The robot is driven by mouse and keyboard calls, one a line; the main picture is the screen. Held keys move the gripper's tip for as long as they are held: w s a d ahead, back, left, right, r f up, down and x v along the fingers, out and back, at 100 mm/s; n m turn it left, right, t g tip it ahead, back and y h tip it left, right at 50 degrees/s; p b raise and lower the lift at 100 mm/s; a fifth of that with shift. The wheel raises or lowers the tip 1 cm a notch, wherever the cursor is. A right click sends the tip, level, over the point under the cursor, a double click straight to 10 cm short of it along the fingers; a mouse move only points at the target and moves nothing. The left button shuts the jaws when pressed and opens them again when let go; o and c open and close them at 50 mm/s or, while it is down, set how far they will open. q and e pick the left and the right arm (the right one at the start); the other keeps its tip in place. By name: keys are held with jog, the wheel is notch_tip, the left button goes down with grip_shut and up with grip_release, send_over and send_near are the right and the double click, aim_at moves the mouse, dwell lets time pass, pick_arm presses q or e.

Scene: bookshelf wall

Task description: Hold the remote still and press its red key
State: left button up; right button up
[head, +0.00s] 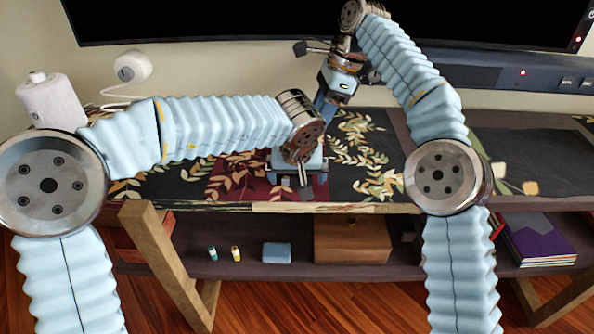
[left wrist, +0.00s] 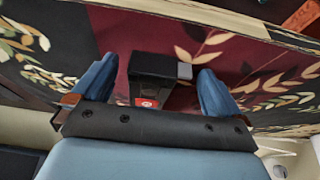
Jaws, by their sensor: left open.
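The red key (left wrist: 147,102) shows in the left wrist view on a dark piece that I take to be the remote (left wrist: 173,99), partly hidden by my gripper's body. A black block (left wrist: 152,67) with a grey end lies just beside it. My left gripper (head: 299,181) points down over the tabletop. Its two blue fingers stand open, one on each side of these dark things, with gaps showing in the left wrist view (left wrist: 154,85). In the head view a dark end (head: 305,193) shows between the fingers. My right gripper (head: 323,108) points down behind the left one; its fingertips are unclear.
The patterned tabletop (head: 375,185) is clear to the right of the left gripper. A television (head: 200,20) and a soundbar (head: 480,75) stand behind. A white bottle (head: 52,103) is at the left. The shelf below holds a wooden box (head: 350,242), a blue box (head: 277,252) and books (head: 540,240).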

pick_arm(q)
jog(key=c, duration=1.2)
pick_arm(e)
jog(key=shift+c, duration=0.3)
grip_shut()
dwell(1.2)
dwell(0.3)
